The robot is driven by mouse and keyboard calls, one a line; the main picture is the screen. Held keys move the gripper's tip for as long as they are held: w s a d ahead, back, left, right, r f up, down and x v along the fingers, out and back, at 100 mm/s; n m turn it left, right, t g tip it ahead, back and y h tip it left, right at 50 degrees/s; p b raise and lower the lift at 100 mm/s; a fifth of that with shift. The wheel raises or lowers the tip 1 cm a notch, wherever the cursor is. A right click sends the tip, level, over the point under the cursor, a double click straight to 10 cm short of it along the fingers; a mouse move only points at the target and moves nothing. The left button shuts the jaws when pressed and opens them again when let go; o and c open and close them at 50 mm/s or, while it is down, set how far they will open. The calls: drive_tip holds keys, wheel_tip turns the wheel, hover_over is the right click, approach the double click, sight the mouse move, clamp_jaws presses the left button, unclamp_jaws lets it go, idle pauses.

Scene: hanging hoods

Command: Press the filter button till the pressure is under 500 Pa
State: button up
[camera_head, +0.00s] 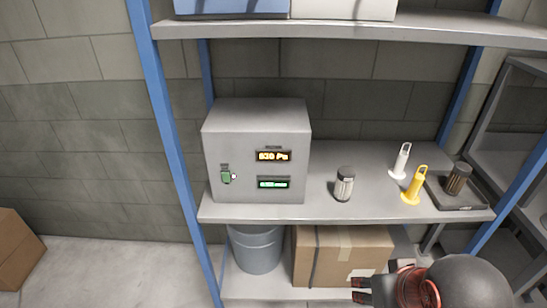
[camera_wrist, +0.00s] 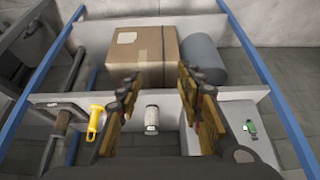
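A grey control box (camera_head: 255,155) stands on the middle shelf at the left in the head view. Its upper orange display (camera_head: 273,156) appears to read 830 Pa, the first digit being uncertain. A lower green display (camera_head: 273,183) is too small to read. A green part (camera_head: 227,176), apparently the button, sits on the left of the front face; it also shows at the right in the wrist view (camera_wrist: 250,128). My gripper (camera_head: 361,290) is low in front of the shelf, right of the box and apart from it. In the wrist view its fingers (camera_wrist: 157,80) are spread and empty.
On the shelf (camera_head: 325,213) stand a grey canister (camera_head: 344,184), a white handled piece (camera_head: 401,161), a yellow handled piece (camera_head: 414,186) and a dark tray (camera_head: 440,192) with a brown canister (camera_head: 458,179). A carton (camera_head: 340,252) and a grey drum (camera_head: 256,250) are below. Blue posts (camera_head: 172,130) flank the shelf.

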drive_tip(key=shift+c, duration=0.8)
drive_tip(key=c, duration=0.7)
clamp_jaws()
